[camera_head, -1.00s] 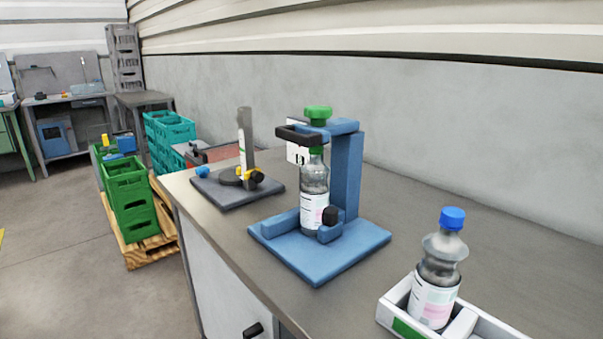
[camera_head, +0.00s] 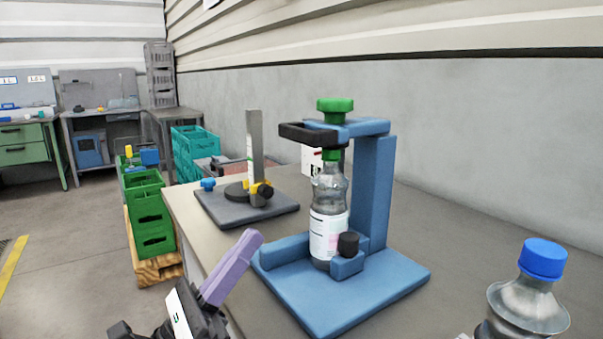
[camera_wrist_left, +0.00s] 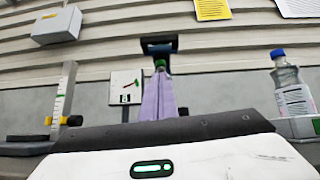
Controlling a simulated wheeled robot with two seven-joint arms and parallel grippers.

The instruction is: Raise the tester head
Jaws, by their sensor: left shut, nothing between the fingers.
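The blue tester (camera_head: 374,190) stands on the bench. Its head (camera_head: 350,128) is a blue arm with a green knob (camera_head: 335,105) on top and a black loop handle (camera_head: 308,132) in front. A clear bottle (camera_head: 330,205) with a white label stands upright under the head, beside a small black knob. Something green sits between bottle top and head; I cannot tell whether they touch. My left gripper (camera_head: 250,243), with purple fingers, is shut and empty, left of and below the handle. In the left wrist view its fingers (camera_wrist_left: 159,97) point towards the black handle (camera_wrist_left: 159,46). My right gripper is out of view.
A blue-capped bottle (camera_head: 523,300) stands at front right. A grey gauge stand (camera_head: 254,150) on a dark base is behind the tester, to the left. Green crates (camera_head: 150,215) stand on a pallet beyond the bench.

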